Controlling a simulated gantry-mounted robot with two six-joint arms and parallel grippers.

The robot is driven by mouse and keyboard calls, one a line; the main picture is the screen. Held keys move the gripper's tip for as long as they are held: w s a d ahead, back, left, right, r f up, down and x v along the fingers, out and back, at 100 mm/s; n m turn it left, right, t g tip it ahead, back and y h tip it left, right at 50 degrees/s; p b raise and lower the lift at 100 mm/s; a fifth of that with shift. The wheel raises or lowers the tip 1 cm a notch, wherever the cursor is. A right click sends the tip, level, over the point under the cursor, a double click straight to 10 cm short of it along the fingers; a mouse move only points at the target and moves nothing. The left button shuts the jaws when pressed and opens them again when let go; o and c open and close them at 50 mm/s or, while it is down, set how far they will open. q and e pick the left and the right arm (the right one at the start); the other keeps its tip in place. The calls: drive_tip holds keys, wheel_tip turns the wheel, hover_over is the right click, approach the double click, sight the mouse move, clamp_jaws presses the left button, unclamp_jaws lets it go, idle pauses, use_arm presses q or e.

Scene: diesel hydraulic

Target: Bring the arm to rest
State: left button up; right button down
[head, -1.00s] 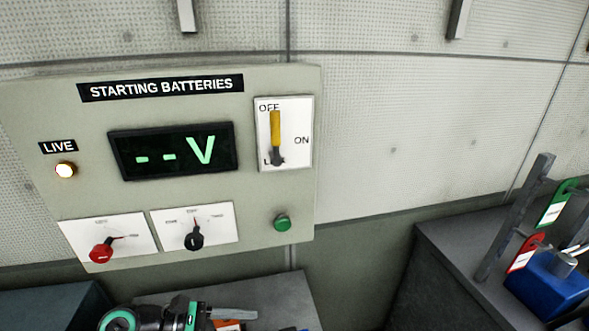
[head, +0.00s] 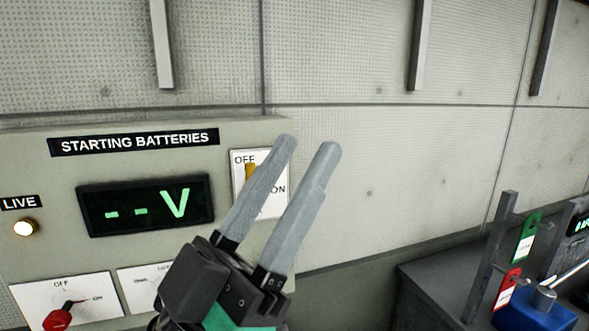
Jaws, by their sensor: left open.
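My left gripper (head: 308,143) is raised in front of the starting batteries panel (head: 120,260). Its two grey fingers point up and stand apart, with nothing between them. One finger covers part of the white switch plate (head: 240,210) marked OFF and ON. The yellow handle (head: 250,170) shows only at its top, near OFF; the rest is hidden. The display (head: 145,205) reads "--V" in green. The LIVE lamp (head: 25,227) is lit. A red knob (head: 57,319) sits at the lower left. My right gripper is not in view.
A dark bench (head: 440,290) at the right holds a blue block (head: 530,310), a grey upright (head: 490,255), a green tag (head: 527,240) and a red tag (head: 508,290). The wall (head: 370,165) right of the panel is bare. Grey bars (head: 162,45) hang above.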

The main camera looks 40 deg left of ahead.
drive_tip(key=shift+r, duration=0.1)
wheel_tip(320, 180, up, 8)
drive_tip(key=p, duration=0.8)
idle(0.5)
